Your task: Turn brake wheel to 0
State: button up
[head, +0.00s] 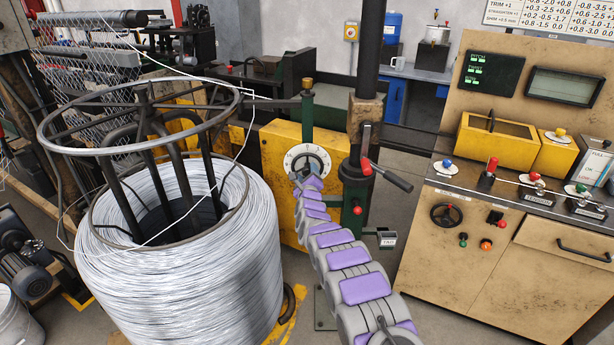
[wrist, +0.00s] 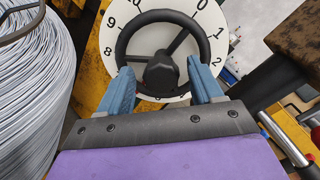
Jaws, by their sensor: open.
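The brake wheel (wrist: 163,18) is a black three-spoked handwheel with a dark hub, in front of a round white dial (wrist: 120,14) in the wrist view. The dial's 0 is at the upper right, with 1 and 2 down the right side and 9 and 8 at left. In the head view the dial (head: 318,153) sits on a yellow housing, partly covered by my arm. My gripper (wrist: 161,72) is open, its blue fingers either side of the hub near the lower rim. I cannot tell whether they touch it. No clear pointer shows.
A large wire coil (head: 180,270) stands close at left under a round metal frame (head: 62,140). A dark post with a red-knobbed lever (head: 390,175) rises just right of the dial.

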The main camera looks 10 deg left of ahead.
jog(key=shift+f, duration=0.1)
jog(key=c, duration=1.1)
jog(key=shift+o, duration=0.2)
jog(key=shift+n, duration=0.3)
